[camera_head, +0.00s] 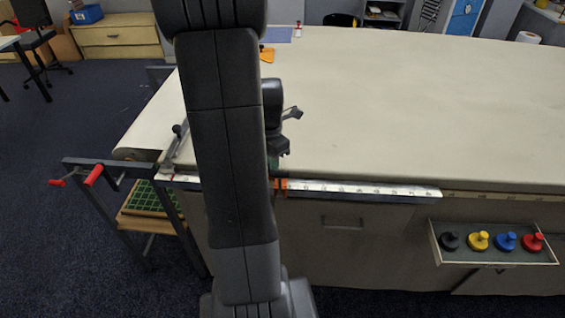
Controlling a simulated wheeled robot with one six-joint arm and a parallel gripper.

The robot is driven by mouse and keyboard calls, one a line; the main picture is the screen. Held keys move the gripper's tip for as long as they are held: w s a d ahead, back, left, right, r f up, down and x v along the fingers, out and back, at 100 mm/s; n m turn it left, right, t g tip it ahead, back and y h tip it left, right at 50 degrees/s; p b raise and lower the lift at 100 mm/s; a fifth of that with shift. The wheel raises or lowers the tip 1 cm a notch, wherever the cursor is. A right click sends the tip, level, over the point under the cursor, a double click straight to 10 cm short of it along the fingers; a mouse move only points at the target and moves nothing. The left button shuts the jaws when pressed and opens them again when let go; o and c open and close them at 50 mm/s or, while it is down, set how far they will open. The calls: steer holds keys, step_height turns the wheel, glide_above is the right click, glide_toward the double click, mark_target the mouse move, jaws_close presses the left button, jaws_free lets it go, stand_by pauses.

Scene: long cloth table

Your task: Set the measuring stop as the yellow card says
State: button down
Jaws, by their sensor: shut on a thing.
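A white measuring rule (360,189) with dark marks runs along the front edge of the cloth table. The orange measuring stop (282,187) is on the rule, just right of my arm, and partly hidden by it. My gripper (276,170) is low at the table's front edge, right above the stop, and is shut on it. My own arm covers much of the gripper and the rule left of the stop. I cannot make out a yellow card or read the rule's numbers.
A tray (440,244) with black, yellow, blue and red knobbed pieces hangs at the front right. A frame with red-handled cranks (93,175) stands at the left. A small orange thing (267,54) lies far back. The cloth tabletop (420,110) is mostly clear.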

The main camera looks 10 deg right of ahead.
steer(key=shift+w+a, duration=0.25)
steer(key=shift+a, duration=0.5)
steer(key=shift+w+a, duration=0.2)
steer(key=shift+a, duration=0.55)
steer(key=c, duration=1.2)
jaws_free()
steer(key=shift+r, duration=0.15)
step_height(320, 180, up, 14)
steer(key=shift+f, duration=0.2)
steer(key=shift+f, duration=0.1)
